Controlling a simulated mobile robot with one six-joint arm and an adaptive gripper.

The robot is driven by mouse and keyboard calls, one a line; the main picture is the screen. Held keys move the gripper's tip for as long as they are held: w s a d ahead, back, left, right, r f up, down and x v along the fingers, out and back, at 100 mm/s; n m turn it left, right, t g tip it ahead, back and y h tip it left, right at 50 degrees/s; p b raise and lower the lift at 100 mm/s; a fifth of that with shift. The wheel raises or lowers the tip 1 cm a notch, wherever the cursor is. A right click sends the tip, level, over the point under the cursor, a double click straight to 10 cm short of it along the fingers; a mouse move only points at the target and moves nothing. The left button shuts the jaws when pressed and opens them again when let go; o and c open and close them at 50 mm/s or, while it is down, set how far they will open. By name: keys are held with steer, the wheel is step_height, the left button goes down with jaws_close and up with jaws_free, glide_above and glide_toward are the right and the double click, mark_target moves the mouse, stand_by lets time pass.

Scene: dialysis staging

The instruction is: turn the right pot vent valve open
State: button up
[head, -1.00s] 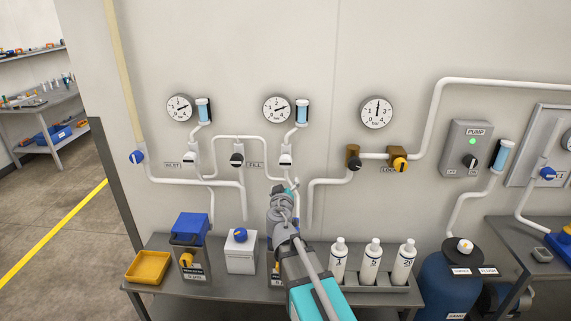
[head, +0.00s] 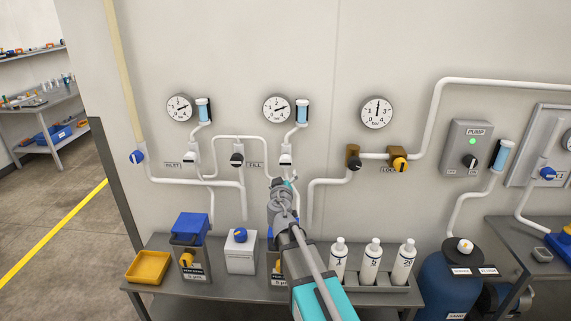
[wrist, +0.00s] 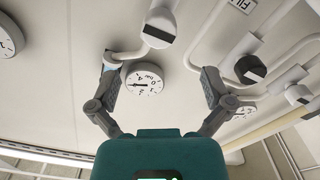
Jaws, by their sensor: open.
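A white valve with a dark-faced knob (head: 286,160) sits on the wall pipe below the middle gauge. It appears to be the right pot vent valve, though no label on it can be read. In the wrist view this valve (wrist: 159,30) is beyond the fingers, above the gap between them. My gripper (head: 287,184) is just below the valve in the head view. In the wrist view my gripper (wrist: 160,80) is open and empty, with the middle gauge (wrist: 143,80) showing between its fingers. An orange-knobbed unit on the bench is mostly hidden behind my arm.
A similar black-faced valve (head: 237,160) is left of it, and a brass valve (head: 353,158) is to the right. White pipes (head: 325,182) run close around. The bench below holds a yellow tray (head: 148,267), a white box (head: 241,258) and white bottles (head: 372,262).

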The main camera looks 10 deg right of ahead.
mark_target(285, 164)
steer(key=x, duration=1)
steer(key=shift+c, duration=0.3)
steer(key=c, duration=1.1)
